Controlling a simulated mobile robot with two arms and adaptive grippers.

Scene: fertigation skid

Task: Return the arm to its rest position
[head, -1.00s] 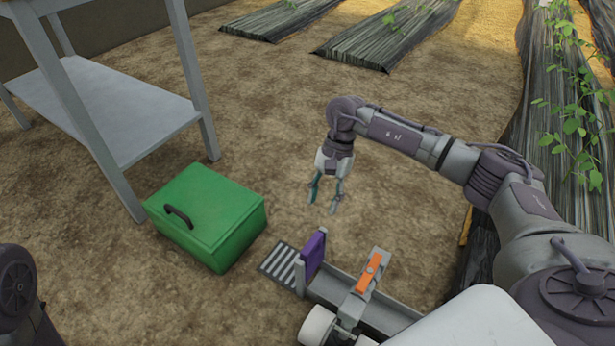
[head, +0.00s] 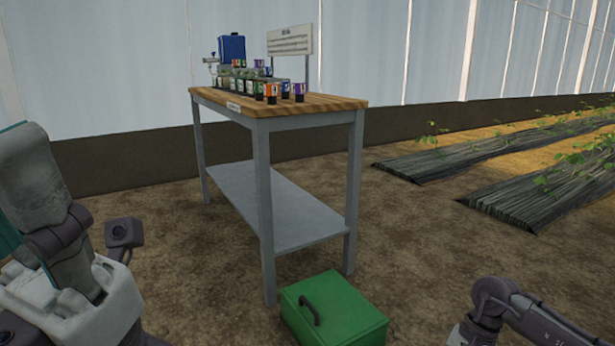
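My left gripper (head: 32,190) is large and close at the left edge of the head view. It points upward, with a grey finger and teal pads partly cut off by the frame, so its opening cannot be judged. Nothing is visible in it. My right arm (head: 500,300) shows at the bottom right, only a grey and dark wrist and forearm part. Its gripper is below the frame and hidden.
Planted beds (head: 450,160) lie right.

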